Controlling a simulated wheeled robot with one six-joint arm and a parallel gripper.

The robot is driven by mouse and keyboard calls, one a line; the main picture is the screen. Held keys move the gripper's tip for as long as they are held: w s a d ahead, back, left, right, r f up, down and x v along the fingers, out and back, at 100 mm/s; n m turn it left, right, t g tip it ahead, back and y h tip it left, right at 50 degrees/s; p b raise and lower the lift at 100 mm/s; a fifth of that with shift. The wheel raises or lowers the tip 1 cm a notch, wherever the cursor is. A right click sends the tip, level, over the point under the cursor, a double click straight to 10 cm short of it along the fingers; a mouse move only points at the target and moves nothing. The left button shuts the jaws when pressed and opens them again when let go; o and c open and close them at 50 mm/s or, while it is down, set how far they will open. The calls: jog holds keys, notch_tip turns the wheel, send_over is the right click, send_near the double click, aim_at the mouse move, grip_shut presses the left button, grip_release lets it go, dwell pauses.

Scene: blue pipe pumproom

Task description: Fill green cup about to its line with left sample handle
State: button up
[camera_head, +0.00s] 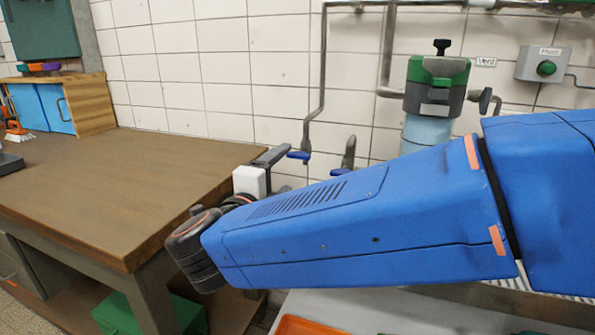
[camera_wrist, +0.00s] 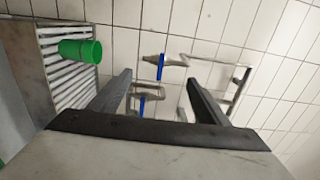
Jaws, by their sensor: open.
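My gripper (camera_head: 312,150) is open and empty, near the wall pipes; its two dark fingers also show in the wrist view (camera_wrist: 159,78). One blue sample handle (camera_head: 299,155) is at the left pipe's lower end. Another blue handle (camera_head: 340,171) shows just right of it, partly covered by my arm. The wrist view shows two blue handles, one higher (camera_wrist: 160,67) and one lower (camera_wrist: 142,105), both in the gap between the fingers in the picture; I see no grip on either. The green cup (camera_wrist: 80,51) lies sideways in the picture against a white slatted rack, left of the fingers. The head view does not show the cup.
A brown workbench (camera_head: 110,175) fills the left side, with a blue cabinet (camera_head: 45,108) at its back. A green-topped unit (camera_head: 436,85) and a box with a green button (camera_head: 543,65) are on the tiled wall at right. An orange tray edge (camera_head: 308,326) shows below my arm.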

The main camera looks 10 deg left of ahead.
aim_at(297, 158)
jog(key=shift+w+d, duration=0.25)
jog(key=shift+w, duration=1.4)
jog(key=shift+w+d, duration=0.25)
jog(key=shift+w, duration=1.4)
jog(key=shift+w+d, duration=0.25)
jog(key=shift+w, duration=1.4)
jog(key=shift+c, duration=0.3)
grip_shut()
